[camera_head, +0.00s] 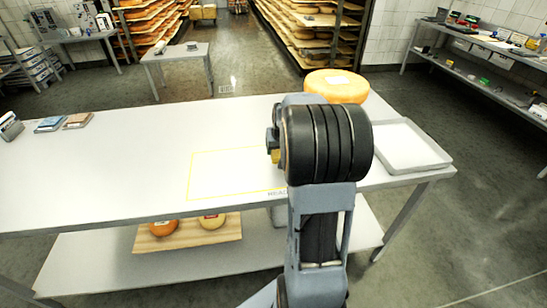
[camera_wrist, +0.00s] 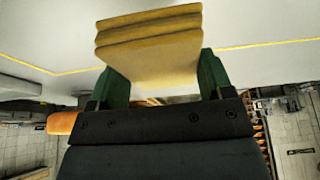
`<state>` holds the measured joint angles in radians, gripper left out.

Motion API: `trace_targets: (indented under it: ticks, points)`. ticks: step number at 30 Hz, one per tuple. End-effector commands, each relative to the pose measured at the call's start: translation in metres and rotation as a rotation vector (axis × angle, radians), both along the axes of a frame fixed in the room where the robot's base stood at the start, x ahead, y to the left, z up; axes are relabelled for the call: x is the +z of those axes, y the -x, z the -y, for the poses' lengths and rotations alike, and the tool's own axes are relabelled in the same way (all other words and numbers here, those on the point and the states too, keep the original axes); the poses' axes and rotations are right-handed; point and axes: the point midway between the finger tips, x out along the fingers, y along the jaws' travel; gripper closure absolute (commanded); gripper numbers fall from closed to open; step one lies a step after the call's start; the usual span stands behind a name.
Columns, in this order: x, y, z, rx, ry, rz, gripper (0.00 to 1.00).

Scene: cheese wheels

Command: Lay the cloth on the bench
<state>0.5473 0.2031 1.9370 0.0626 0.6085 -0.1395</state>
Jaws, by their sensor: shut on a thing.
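A folded yellow cloth (camera_wrist: 150,45), in several layers, sits between the green fingers of my gripper (camera_wrist: 162,75) in the wrist view. My gripper is shut on it. The white bench (camera_head: 120,165) fills the middle of the head view, with a thin yellow outlined rectangle (camera_head: 190,178) on its top. My arm hides the right part of this outline. In the head view my arm hides most of the gripper, and only a small yellow patch of the cloth (camera_head: 275,156) shows. The bench and yellow line lie beyond the cloth in the wrist view; I cannot tell whether they touch.
A large orange cheese wheel (camera_head: 337,90) stands at the bench's back right. A white tray (camera_head: 443,160) lies at the right end. Small blue (camera_head: 50,124) and brown (camera_head: 77,120) items lie far left. A board with cheeses (camera_head: 187,237) is on the lower shelf. The bench's left-middle is clear.

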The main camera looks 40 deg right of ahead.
Motion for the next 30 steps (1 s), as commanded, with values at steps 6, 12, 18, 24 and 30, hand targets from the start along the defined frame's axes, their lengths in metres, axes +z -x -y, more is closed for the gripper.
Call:
trace_targets:
  ticks: [6,12,18,24,30]
  points:
    - [-0.017,-0.012,-0.009,0.002,0.000,0.000,0.49]
    - [-0.030,-0.020,-0.015,0.005,-0.001,-0.002,0.49]
    - [-0.054,-0.020,-0.014,0.002,0.000,0.000,0.49]
    - [-0.058,-0.020,-0.014,0.002,0.000,0.001,0.49]
    - [-0.059,-0.020,-0.014,0.002,0.000,0.001,0.49]
